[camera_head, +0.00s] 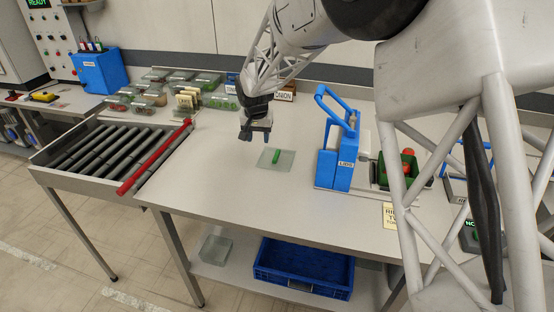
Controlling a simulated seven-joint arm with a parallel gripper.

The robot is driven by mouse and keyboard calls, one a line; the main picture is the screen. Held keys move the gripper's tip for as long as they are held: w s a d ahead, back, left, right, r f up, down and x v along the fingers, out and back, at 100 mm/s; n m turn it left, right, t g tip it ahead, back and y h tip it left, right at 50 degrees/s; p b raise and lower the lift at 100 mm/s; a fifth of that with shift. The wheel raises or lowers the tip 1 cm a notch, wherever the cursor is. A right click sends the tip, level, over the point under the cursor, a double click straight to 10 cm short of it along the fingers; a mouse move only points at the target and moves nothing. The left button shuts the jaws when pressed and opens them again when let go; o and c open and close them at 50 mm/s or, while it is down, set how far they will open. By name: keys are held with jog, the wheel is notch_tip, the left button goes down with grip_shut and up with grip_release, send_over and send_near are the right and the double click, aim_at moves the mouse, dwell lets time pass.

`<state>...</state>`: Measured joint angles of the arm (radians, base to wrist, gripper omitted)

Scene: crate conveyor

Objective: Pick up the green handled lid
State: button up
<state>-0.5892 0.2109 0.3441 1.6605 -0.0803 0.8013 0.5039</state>
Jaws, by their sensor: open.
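The green handled lid (284,165) is a flat, see-through square plate with a raised green bar handle. It lies flat on the light grey table, near the middle of the view. My gripper (255,139) hangs above the table, to the left of the lid and a little farther up in the picture. It points down and is open, with nothing seen between its fingers. It is apart from the lid. The fingers are small in this view.
A blue holder (336,165) with a tall handle stands just right of the lid. A red bar (155,158) edges the roller conveyor (92,151) at left. Several clear containers (166,90) stand at the back. The table in front of the lid is clear.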

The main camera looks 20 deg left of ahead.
jog(key=m+g, duration=0.1)
send_over(276, 154)
jog(key=shift+s+f+g, duration=0.1)
jog(key=shift+f+g, duration=0.2)
jog(key=shift+f, duration=0.1)
jog(key=shift+f, duration=1.3)
jog(key=shift+f, duration=2.6)
jog(key=shift+c, duration=0.2)
